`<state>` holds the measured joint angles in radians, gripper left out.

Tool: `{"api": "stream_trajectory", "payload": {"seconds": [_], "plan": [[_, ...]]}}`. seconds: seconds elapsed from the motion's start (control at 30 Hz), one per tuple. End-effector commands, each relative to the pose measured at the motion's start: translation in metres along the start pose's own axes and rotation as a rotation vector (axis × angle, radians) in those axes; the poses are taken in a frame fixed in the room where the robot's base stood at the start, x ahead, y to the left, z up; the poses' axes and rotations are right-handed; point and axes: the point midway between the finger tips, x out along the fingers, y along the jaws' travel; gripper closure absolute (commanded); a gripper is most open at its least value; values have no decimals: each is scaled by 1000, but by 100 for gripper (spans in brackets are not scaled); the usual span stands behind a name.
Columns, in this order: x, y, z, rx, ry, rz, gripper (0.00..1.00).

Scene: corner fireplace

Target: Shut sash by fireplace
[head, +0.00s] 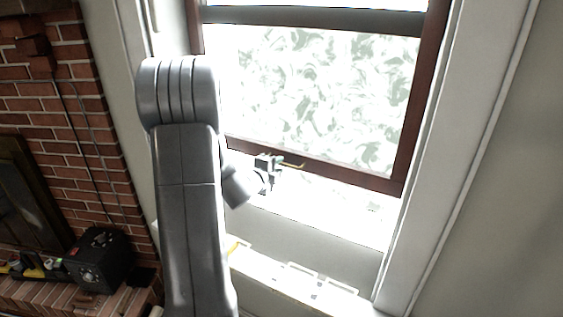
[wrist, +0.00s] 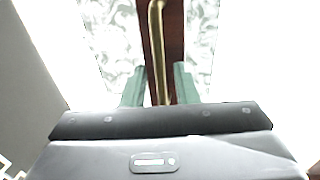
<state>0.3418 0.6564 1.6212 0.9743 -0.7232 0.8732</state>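The sash (head: 318,95) is a dark red-brown frame with patterned, frosted-looking glass. Its bottom rail (head: 345,178) stands above the pale sill, with a bright gap beneath. A brass handle (head: 292,165) is on the bottom rail. My gripper (head: 276,163) is at the handle, on its left in the head view. In the wrist view, my gripper's two green fingers (wrist: 160,88) are spread apart. The brass handle (wrist: 157,45) runs between them in front of the brown rail (wrist: 175,50), with space on both sides. Whether a finger touches it is unclear.
A brick fireplace wall (head: 85,130) is on the left, with a black box (head: 100,260) on its ledge. White window trim (head: 455,130) and a plain wall (head: 510,200) are on the right. My arm hides part of the window's left side. The sill (head: 330,215) is overexposed.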

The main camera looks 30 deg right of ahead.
Motion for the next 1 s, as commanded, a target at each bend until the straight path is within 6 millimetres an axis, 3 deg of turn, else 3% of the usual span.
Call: {"api": "stream_trajectory", "payload": {"seconds": [0.23, 0.6, 0.63, 0.77, 1.0], "plan": [[27, 0, 0, 0, 0, 1, 73], [33, 0, 0, 0, 0, 1, 73], [33, 0, 0, 0, 0, 1, 75], [33, 0, 0, 0, 0, 1, 100], [32, 1, 0, 0, -1, 1, 100]]}}
